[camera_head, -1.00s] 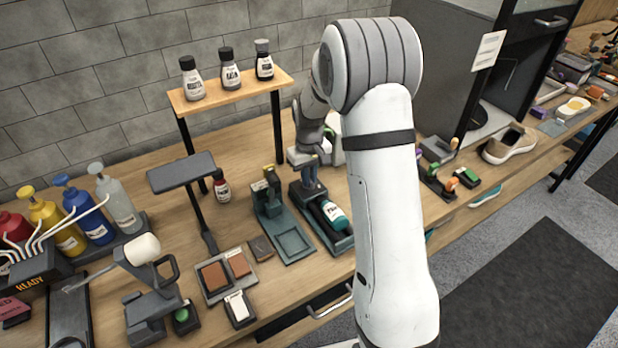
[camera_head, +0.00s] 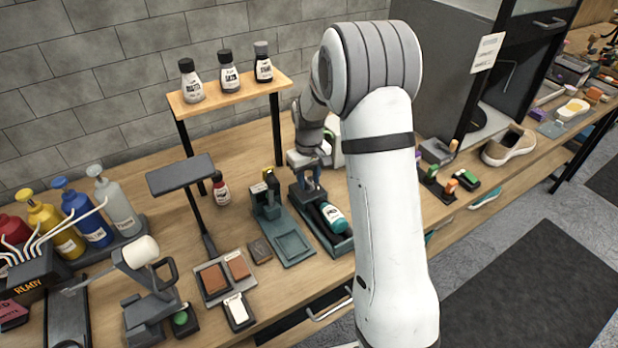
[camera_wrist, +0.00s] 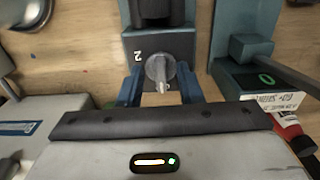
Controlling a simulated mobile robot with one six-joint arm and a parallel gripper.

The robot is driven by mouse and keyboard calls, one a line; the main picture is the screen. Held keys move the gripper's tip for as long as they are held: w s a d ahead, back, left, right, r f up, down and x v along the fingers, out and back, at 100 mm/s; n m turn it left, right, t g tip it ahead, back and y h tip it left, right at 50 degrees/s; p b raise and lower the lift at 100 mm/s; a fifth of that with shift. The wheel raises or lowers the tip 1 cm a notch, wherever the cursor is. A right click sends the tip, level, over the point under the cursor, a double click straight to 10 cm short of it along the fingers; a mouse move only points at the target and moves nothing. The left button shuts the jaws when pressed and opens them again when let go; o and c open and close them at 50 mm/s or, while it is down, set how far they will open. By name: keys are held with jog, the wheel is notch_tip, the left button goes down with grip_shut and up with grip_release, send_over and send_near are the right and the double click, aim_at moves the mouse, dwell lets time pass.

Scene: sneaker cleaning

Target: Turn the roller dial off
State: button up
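The grey roller dial (camera_wrist: 160,68) sits on a dark panel with a white "2" beside its upper left. Its pointer has a pale tip and points toward the bottom of the wrist view. My gripper (camera_wrist: 160,95) is open, with its blue fingers apart on either side of the dial's lower part. I cannot tell whether either finger touches it. In the head view my gripper (camera_head: 308,182) is over the back end of the dark roller tray (camera_head: 343,245), which holds a teal and white bottle (camera_head: 333,214). The dial is hidden there.
A teal stand (camera_head: 285,240) is close on the left of the roller tray; in the wrist view its housing (camera_wrist: 252,47) bears a green oval mark. A shelf (camera_head: 230,94) with three bottles stands behind.

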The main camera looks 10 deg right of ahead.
aim_at(309, 181)
notch_tip(309, 181, up, 8)
jog(key=shift+f+b, duration=0.1)
jog(key=shift+b, duration=0.35)
dwell(0.4)
